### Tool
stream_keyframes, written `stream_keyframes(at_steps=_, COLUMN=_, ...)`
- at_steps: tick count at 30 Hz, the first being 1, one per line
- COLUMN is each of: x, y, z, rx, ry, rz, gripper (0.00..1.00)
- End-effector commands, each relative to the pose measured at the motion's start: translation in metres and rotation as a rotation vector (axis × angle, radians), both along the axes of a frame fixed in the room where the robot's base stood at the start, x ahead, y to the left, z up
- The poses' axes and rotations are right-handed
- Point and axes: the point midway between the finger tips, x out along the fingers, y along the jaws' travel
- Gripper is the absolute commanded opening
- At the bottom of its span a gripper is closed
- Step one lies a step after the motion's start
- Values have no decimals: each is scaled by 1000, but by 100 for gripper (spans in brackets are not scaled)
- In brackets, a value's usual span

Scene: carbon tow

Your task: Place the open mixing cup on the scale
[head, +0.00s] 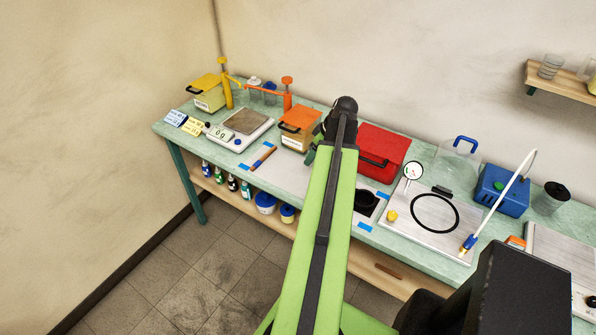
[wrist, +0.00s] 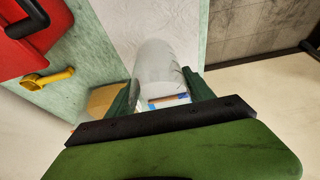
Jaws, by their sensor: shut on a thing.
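The mixing cup (wrist: 166,62) is clear and see-through in the wrist view, between the two fingers of my gripper (wrist: 162,86). My gripper is shut on it. In the head view my green arm hides most of the gripper and the cup. The scale (head: 241,129) is white with a grey square pan and a lit display, at the left part of the bench. Its pan looks bare. The held cup is to the right of the scale, apart from it.
An orange-lidded container (head: 298,128) with a pump and a yellow-lidded one (head: 206,93) stand near the scale. A red case (head: 382,146) is right of my arm. A brush or roller (head: 263,157) lies on the grey sheet (head: 282,177) in front.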

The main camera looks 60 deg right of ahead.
Motion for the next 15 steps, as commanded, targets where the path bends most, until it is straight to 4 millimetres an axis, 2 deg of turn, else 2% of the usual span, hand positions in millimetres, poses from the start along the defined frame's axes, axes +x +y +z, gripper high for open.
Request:
stream_keyframes(at_steps=1, x=16, y=-1, z=-19, rx=0, ry=0, rz=4, gripper=23)
stream_keyframes(at_steps=7, x=63, y=0, z=-44, rx=0, ry=0, rz=2, gripper=23)
stream_keyframes(at_steps=10, x=75, y=0, z=-48, rx=1, ry=0, rz=1, gripper=23)
stream_keyframes(at_steps=15, x=78, y=1, z=-48, rx=0, ry=0, rz=0, gripper=23)
